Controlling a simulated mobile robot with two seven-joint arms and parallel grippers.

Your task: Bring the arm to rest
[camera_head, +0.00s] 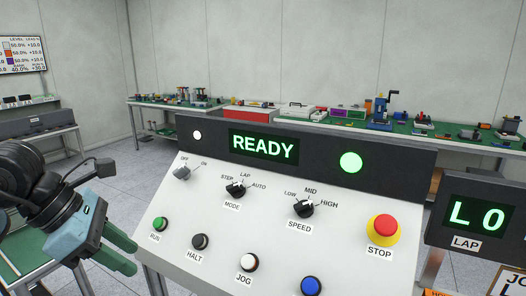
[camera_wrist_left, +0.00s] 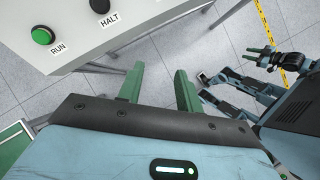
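My left gripper (camera_head: 128,256) is at the lower left of the head view, beside the left edge of the white control panel (camera_head: 330,232). Its two green fingers are apart, with nothing between them. In the left wrist view, the open left gripper (camera_wrist_left: 160,84) is over the tiled floor, clear of the panel. My right arm shows at the right of that view, with its small gripper (camera_wrist_left: 262,54) too small to judge. The green RUN button (camera_head: 160,224) is the panel control closest to the left gripper.
The panel has a READY display (camera_head: 263,147), knobs and a red STOP button (camera_head: 383,228). A lap display (camera_head: 476,215) stands to its right. A green-topped table (camera_head: 28,246) is at lower left. Benches with parts line the back wall. Open floor (camera_head: 110,180) lies left of the panel.

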